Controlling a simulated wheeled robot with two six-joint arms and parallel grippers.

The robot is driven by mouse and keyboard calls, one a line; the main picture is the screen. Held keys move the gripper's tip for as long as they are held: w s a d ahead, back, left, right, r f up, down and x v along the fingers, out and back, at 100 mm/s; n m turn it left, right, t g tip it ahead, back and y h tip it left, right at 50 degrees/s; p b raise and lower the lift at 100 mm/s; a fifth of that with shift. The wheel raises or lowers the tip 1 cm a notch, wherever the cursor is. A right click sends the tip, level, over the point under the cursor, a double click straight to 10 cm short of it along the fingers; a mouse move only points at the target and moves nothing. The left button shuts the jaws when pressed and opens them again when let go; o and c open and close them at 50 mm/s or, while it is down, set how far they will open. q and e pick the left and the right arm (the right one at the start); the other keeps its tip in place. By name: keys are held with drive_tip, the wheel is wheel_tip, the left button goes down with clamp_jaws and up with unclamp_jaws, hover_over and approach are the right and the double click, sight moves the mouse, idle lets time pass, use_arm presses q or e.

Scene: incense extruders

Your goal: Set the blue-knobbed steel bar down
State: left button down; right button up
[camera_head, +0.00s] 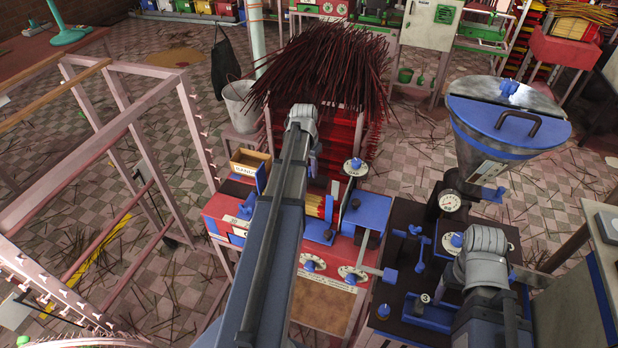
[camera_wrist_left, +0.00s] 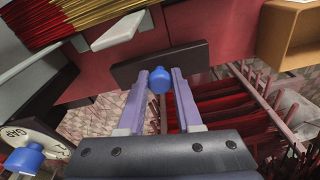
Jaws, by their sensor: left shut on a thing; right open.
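In the left wrist view, my left gripper (camera_wrist_left: 160,75) has its two fingers closed around a round blue knob (camera_wrist_left: 158,88). The knob sits on a flat, dark-looking bar (camera_wrist_left: 188,57), which lies crosswise just beyond the fingertips, in front of a red panel (camera_wrist_left: 218,25). I cannot tell whether the bar touches the panel or anything below. In the head view, my left arm hides the left gripper and the bar. My right arm shows at the lower right of that view, but its gripper is hidden.
A red machine (camera_head: 318,285) with dials stands under my left arm. Dark incense sticks (camera_head: 330,70) heap on a red rack behind it. A blue-lidded hopper (camera_head: 505,115) stands over a dark-topped machine (camera_head: 405,215) at right. A wooden box (camera_wrist_left: 290,35) sits close right in the wrist view.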

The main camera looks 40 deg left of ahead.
use_arm(q)
drive_tip(key=shift+f+b, duration=0.55)
drive_tip(key=shift+f, duration=0.45)
use_arm(e)
drive_tip(key=shift+f, duration=1)
use_arm(q)
drive_tip(key=shift+f, duration=0.1)
use_arm(e)
drive_tip(key=shift+f, duration=0.1)
use_arm(q)
drive_tip(key=shift+f, duration=0.15)
drive_tip(key=c, duration=0.6)
unclamp_jaws()
drive_tip(key=r+p, duration=0.4)
drive_tip(key=s+r+p, duration=0.1)
drive_tip(key=r+p, duration=0.7)
drive_tip(key=shift+s+r, duration=0.2)
drive_tip(key=shift+s, duration=0.05)
use_arm(e)
wheel_tip(320, 180, up, 12)
